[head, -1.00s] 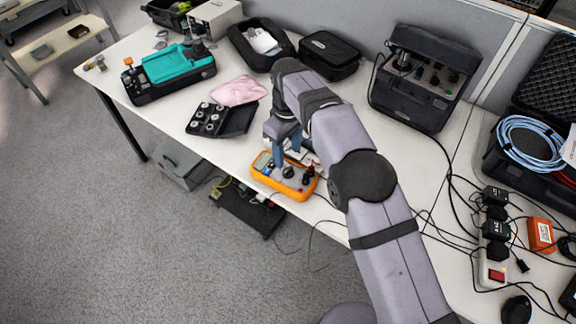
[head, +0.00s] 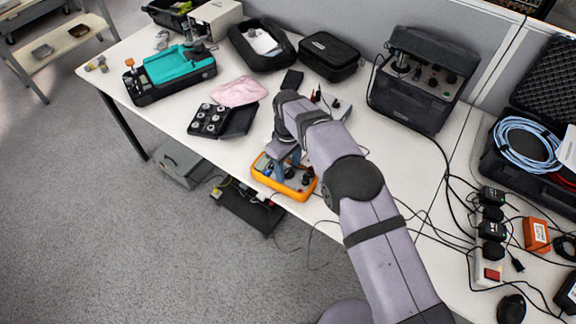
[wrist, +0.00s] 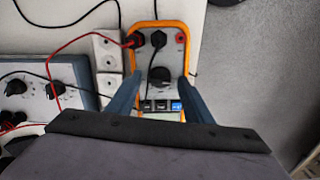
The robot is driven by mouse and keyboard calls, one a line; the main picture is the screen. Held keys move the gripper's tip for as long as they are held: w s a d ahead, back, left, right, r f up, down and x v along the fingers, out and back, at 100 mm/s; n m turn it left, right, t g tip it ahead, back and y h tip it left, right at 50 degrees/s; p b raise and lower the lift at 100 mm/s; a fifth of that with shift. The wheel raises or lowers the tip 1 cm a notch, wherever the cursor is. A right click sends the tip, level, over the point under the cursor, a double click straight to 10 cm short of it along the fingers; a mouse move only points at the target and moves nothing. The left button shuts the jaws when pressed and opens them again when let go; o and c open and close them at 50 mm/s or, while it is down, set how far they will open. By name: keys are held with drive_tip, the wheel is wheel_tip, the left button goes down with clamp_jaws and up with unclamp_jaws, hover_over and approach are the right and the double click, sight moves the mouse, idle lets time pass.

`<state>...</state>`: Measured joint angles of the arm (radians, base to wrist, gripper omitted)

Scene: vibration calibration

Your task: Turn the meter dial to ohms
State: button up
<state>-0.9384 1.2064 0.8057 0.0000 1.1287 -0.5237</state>
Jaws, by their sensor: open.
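The meter is an orange-framed unit with a grey face (head: 311,187) near the front edge of the table. It also shows in the wrist view (wrist: 176,57), with red and black plugs at its far end and a blue button among dark ones nearer my gripper. The round black meter dial (wrist: 159,76) lies between my two fingers in the wrist view. My gripper (wrist: 158,82) is open, its blue-grey fingers on either side of the dial, with gaps to it. In the head view my gripper (head: 282,175) is over the meter. The dial's setting is too small to read.
A grey box with knobs (wrist: 40,95) and a white power strip (wrist: 106,65) lie left of the meter in the wrist view. A red lead and black cables cross there. A black tray with round parts (head: 222,119) stands left of my gripper. The table's front edge is close.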

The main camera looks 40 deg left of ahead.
drive_tip(key=c, duration=1.1)
drive_tip(key=shift+m, duration=0.3)
drive_tip(key=m+b, duration=0.1)
drive_tip(key=m, duration=0.1)
drive_tip(key=shift+m, duration=0.3)
drive_tip(key=shift+m+b, duration=0.45)
drive_tip(key=shift+m, duration=1.85)
drive_tip(key=shift+w, duration=0.1)
drive_tip(key=o, duration=1.1)
